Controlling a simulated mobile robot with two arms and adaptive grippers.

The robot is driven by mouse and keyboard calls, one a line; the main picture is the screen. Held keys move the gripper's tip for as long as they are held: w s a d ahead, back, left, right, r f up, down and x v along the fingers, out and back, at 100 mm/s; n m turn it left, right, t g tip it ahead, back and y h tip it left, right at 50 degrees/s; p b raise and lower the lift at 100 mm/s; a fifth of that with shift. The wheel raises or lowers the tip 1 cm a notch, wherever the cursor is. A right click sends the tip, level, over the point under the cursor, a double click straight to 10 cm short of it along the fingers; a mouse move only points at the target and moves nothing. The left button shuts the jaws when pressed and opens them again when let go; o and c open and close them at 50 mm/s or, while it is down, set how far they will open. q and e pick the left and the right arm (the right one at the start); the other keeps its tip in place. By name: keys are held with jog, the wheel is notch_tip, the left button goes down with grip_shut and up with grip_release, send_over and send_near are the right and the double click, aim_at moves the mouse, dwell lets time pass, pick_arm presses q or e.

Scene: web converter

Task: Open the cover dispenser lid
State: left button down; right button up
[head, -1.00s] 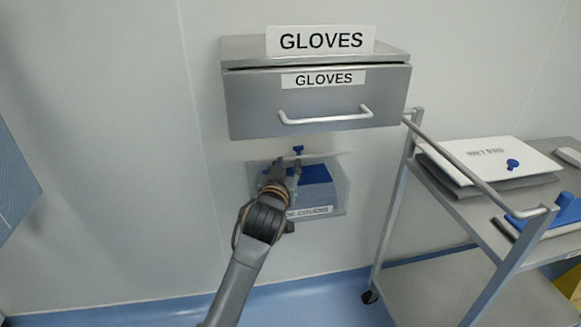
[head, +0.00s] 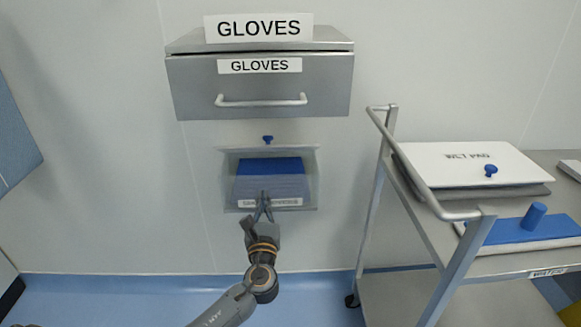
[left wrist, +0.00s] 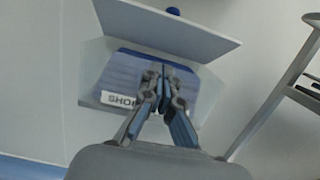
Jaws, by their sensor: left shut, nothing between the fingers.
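The cover dispenser (head: 229,190) is a clear box on the wall below the glove drawer, with blue covers (head: 270,167) inside and a white label, partly hidden. Its lid (head: 290,150) sticks out at the top edge, with a blue knob (head: 268,139) above it. In the left wrist view the lid (left wrist: 170,28) is a tilted panel raised clear of the box front, so the lid stands open. My left gripper (head: 264,196) is shut and empty in front of the label, below the lid. It also shows in the left wrist view (left wrist: 164,78). My right gripper is not in view.
A grey glove drawer (head: 190,90) with a bar handle hangs just above the dispenser. The wall left of the dispenser is clear.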

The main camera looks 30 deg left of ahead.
pick_arm(q)
jog(key=b, duration=0.1)
send_near(269, 144)
jog(key=w+a+f, duration=0.2)
jog(key=a+f, duration=0.1)
jog(key=shift+w+a+f, duration=0.2)
jog(key=shift+a+f, duration=0.05)
jog(key=shift+f, duration=0.1)
jog(key=shift+w+a+r+p, duration=0.25)
jog(key=shift+w+r, duration=0.15)
jog(key=shift+r, duration=0.4)
jog(key=shift+w+a+r+p, duration=0.1)
jog(key=shift+w+a+r, duration=0.25)
jog(key=shift+r, duration=0.45)
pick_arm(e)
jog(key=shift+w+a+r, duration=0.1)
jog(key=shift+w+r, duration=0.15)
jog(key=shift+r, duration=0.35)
pick_arm(q)
jog(key=shift+d, duration=0.15)
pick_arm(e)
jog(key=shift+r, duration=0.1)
